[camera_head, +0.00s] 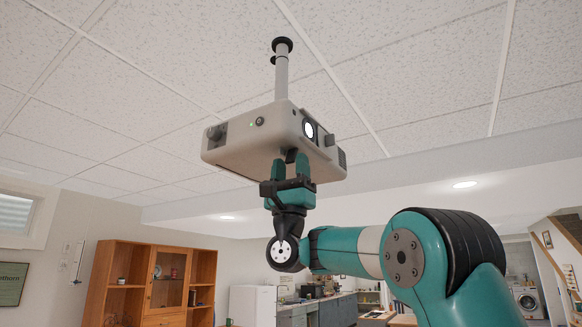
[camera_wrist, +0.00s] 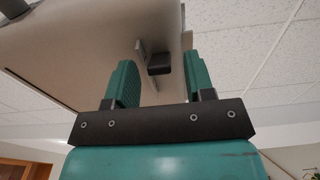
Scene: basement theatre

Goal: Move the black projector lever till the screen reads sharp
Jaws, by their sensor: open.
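The pale projector (camera_head: 240,150) hangs from the ceiling with its lit lens (camera_head: 309,130) on the near right side. My gripper (camera_head: 290,162) is raised from below to the projector's lower front edge, fingers pointing up. In the wrist view, the projector's underside (camera_wrist: 70,45) fills the upper left. A small black block, which looks like the lever (camera_wrist: 160,65), sits between my two open green fingers, with a gap on both sides. In the head view I cannot make the lever out clearly behind the fingers. The screen is not in view.
A ceiling pole (camera_head: 281,72) holds the projector. The tiled ceiling (camera_head: 420,60) is close above. A wooden cabinet (camera_head: 130,285) stands at the lower left, with a white fridge (camera_head: 252,304) and a counter farther back. The air right of the projector is clear.

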